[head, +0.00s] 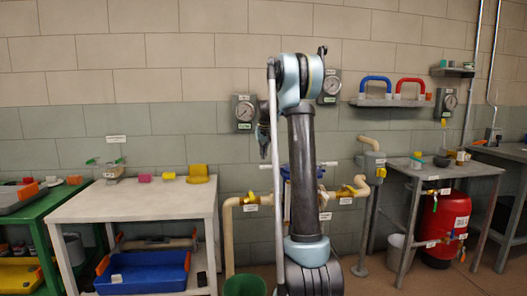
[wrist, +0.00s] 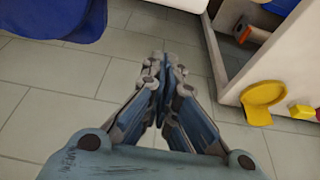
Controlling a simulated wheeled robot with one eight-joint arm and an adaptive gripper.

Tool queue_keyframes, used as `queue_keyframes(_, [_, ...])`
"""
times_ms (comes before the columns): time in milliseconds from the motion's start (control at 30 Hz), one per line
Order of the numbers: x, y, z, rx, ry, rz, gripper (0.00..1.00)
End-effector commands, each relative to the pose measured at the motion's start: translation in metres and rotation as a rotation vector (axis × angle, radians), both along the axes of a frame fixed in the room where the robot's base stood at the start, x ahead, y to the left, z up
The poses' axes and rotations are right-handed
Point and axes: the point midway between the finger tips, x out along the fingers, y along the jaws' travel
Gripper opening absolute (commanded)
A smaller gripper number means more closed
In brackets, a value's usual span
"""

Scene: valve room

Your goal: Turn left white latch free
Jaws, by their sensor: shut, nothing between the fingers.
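My gripper (wrist: 163,88) is shut and empty in the wrist view, its fingertips together above bare grey floor tiles. In the head view my gripper (head: 264,148) hangs downward beside my arm, in front of the wall. Behind my arm is a blue-framed fixture, mostly hidden. A short white bar (head: 266,167) sticks out on its left, just below my gripper, and another white bar (head: 328,164) sticks out on its right. I cannot tell for sure which part is the left white latch, or whether my gripper touches anything.
Tan pipes with yellow valves (head: 250,199) flank the fixture. A white table (head: 140,205) stands left with small coloured items. A grey table (head: 445,172) and a red tank (head: 445,228) stand right. A green bucket (head: 245,285) is on the floor.

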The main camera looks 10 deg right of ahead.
Motion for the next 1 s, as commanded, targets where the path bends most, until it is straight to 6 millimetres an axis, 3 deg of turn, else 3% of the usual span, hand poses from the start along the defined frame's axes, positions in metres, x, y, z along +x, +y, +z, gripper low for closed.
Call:
queue_keyframes(233, [0.012, 0.0, -0.033, 0.0, 0.0, 0.0, 0.0])
queue_keyframes(600, [-0.023, 0.0, -0.031, 0.0, 0.0, 0.0, 0.0])
queue_keyframes(1000, [-0.029, 0.0, -0.031, 0.0, 0.0, 0.0, 0.0])
